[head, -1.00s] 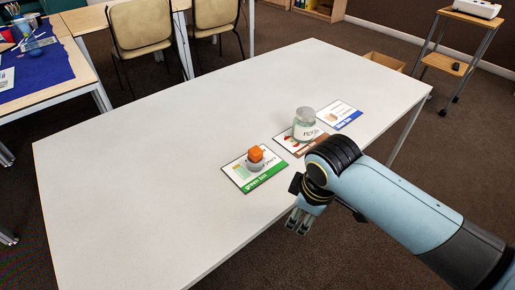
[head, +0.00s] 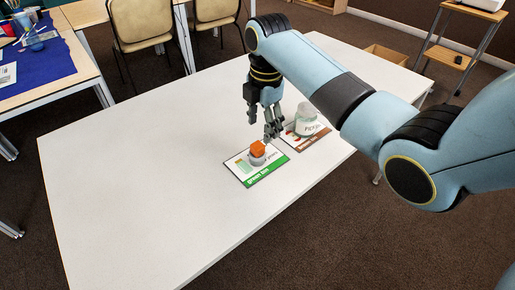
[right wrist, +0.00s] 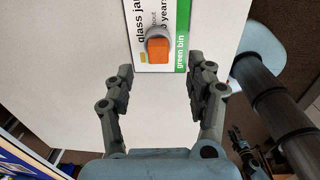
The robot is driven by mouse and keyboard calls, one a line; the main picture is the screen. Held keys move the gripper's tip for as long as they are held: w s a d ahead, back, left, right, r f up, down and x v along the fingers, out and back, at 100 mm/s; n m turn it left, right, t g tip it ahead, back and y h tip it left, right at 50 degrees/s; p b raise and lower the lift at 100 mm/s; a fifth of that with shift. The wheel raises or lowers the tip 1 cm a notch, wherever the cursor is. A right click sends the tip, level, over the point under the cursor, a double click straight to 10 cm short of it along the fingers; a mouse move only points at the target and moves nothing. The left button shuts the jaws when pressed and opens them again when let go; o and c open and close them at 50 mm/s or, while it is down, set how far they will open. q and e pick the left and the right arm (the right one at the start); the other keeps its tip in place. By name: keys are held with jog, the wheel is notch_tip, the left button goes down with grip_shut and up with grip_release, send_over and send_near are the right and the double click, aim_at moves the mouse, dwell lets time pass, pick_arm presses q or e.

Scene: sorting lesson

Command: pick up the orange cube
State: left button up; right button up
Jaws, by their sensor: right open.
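The orange cube (head: 257,148) sits on top of a small grey-white round object (head: 257,159) on the green-edged card (head: 250,178). In the right wrist view the cube (right wrist: 158,50) shows ahead of my fingers, between their lines and apart from them. My right gripper (head: 270,130) is open and empty, above the table just behind and to the right of the cube. It also shows in the right wrist view (right wrist: 163,85) with its fingers spread.
A glass jar (head: 307,120) with a pale lid stands on a brown-edged card (head: 298,143) right of the cube. The white table (head: 130,190) is clear on its left side. My right arm covers its right part, where a blue-edged card stood.

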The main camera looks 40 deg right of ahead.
aim_at(259, 144)
jog(key=f, duration=0.7)
jog(key=shift+w+a+f+b, duration=0.15)
jog(key=shift+w+f+b, duration=0.15)
jog(key=shift+w+b, duration=0.1)
jog(key=c, duration=1)
jog(key=shift+r, duration=0.1)
